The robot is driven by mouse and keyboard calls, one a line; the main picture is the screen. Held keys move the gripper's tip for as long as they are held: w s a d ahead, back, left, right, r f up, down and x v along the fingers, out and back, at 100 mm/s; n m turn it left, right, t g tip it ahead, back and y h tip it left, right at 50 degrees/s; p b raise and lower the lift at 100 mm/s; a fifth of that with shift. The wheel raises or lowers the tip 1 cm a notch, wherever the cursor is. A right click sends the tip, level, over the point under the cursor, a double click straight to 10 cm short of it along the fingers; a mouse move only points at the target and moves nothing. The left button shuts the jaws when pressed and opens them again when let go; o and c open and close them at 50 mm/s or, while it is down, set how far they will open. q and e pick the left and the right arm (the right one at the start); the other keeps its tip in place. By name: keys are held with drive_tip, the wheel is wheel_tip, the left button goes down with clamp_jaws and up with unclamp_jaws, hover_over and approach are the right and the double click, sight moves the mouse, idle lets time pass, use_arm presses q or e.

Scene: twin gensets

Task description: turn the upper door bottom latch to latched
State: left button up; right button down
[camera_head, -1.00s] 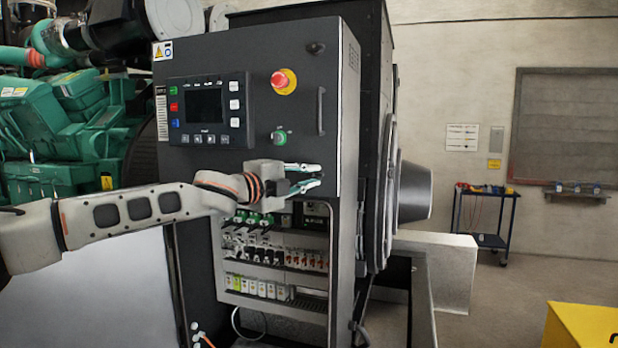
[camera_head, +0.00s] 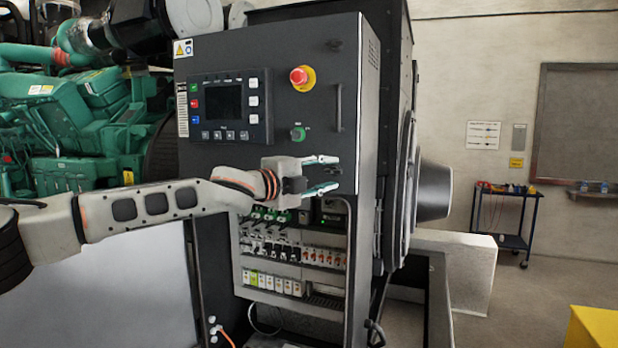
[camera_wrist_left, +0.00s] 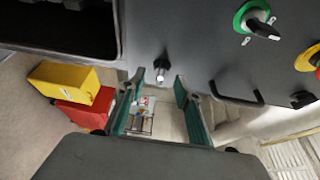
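The upper door (camera_head: 225,60) is the dark panel with the screen and red stop button; it looks closed. Its bottom latch (camera_wrist_left: 161,68) is a small knob with a pale tip near the door's lower edge in the left wrist view. In the head view the latch (camera_head: 333,171) is a small dark shape between the finger ends. My left gripper (camera_head: 325,173) is open in front of the door's lower right corner. In the left wrist view its teal fingers (camera_wrist_left: 160,84) lie either side of the latch's line; contact is not visible. My right gripper is not in view.
A vertical handle (camera_head: 337,107) and green selector knob (camera_head: 298,134) sit above the gripper. Below the door is an open bay of breakers (camera_head: 290,252). A blue cart (camera_head: 510,240) stands at the right, and a yellow box (camera_head: 595,328) at the lower right.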

use_arm(q)
drive_tip(key=v, duration=1.1)
drive_tip(key=shift+s, duration=0.1)
drive_tip(key=s+d+f+n, duration=0.3)
drive_tip(key=f, duration=0.8)
drive_tip(key=s+d+f+n+g+h, duration=0.1)
drive_tip(key=s+d+f+n, duration=0.25)
drive_tip(key=f, duration=0.75)
drive_tip(key=s+d+f+n, duration=0.3)
drive_tip(key=d+f, duration=0.1)
drive_tip(key=f, duration=0.7)
drive_tip(key=s+a+f+n+y, duration=0.3)
drive_tip(key=s+a+f+n, duration=0.25)
drive_tip(key=f, duration=0.55)
drive_tip(key=s+a+f+n+y, duration=0.4)
drive_tip(key=a+f, duration=0.3)
drive_tip(key=f, duration=0.4)
drive_tip(key=s+a+f+n+g+y, duration=0.1)
drive_tip(key=s+a+f+y, duration=0.1)
drive_tip(key=s+a+f, duration=0.4)
drive_tip(key=s+a+f+n+g+y, duration=0.1)
drive_tip(key=s+a+f, duration=0.5)
drive_tip(key=s, duration=0.6)
wheel_tip(320, 180, down, 3)
drive_tip(key=shift+s+r+n+y, duration=0.15)
drive_tip(key=shift+s+n+y, duration=0.2)
drive_tip(key=shift+n, duration=0.35)
